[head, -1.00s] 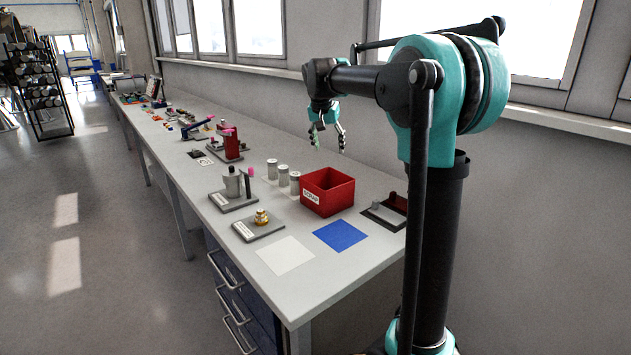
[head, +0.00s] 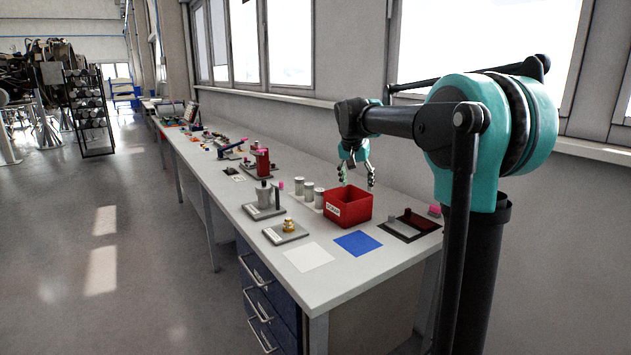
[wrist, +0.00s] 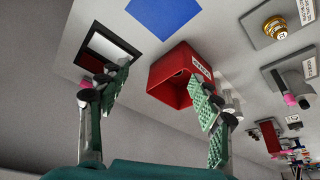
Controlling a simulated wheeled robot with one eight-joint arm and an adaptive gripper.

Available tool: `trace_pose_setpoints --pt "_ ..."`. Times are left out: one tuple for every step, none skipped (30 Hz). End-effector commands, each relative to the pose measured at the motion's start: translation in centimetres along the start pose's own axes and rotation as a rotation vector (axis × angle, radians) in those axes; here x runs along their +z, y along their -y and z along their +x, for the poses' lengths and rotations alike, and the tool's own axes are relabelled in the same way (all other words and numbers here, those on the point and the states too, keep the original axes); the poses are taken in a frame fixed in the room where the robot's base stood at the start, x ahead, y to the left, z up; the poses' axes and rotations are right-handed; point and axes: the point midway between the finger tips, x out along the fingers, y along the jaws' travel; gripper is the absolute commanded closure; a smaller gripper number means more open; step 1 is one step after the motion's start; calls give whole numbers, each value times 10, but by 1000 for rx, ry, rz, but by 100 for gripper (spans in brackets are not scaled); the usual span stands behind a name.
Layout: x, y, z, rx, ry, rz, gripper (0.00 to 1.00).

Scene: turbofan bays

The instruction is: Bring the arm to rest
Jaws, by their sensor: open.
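My gripper (head: 356,178) is open and empty in the head view. It hangs from my arm with its fingers down, above the bench near the red box. In the wrist view its two green-padded fingers (wrist: 160,98) are spread wide apart. The red box (head: 348,207) with a white label stands on the bench below; in the wrist view the box (wrist: 172,82) shows partly behind the right finger. Nothing is between the fingers.
The long bench (head: 345,278) has a blue square (head: 358,243), a white square (head: 308,257), a brass part on a plate (head: 289,228), several grey canisters (head: 308,192) and a dark framed tray (head: 409,226). A window wall runs behind. The floor at left (head: 150,270) is clear.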

Motion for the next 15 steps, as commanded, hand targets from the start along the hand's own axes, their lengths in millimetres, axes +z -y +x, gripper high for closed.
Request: trace_pose_setpoints --pt "6 -5 2 -2 2 -6 36" --pt "9 -7 4 -4 2 -10 36" --pt "14 -11 7 -6 4 -18 36" --pt "18 -14 9 -8 5 -23 36" --pt "22 -16 11 -10 6 -28 36" --pt "28 -21 15 -13 8 -36 36" --pt "33 -25 17 -16 10 -43 36" --pt "39 -29 20 -18 11 -49 36" --pt "46 -34 24 -22 13 -61 36" --pt "53 -39 28 -25 14 -69 36" --pt "60 -43 31 -28 15 -78 36" --pt "71 -50 36 -34 18 -90 36" --pt "79 -55 40 -38 19 -101 36" --pt "88 -61 44 -42 21 -110 36" --pt "101 -70 50 -47 22 -125 36"
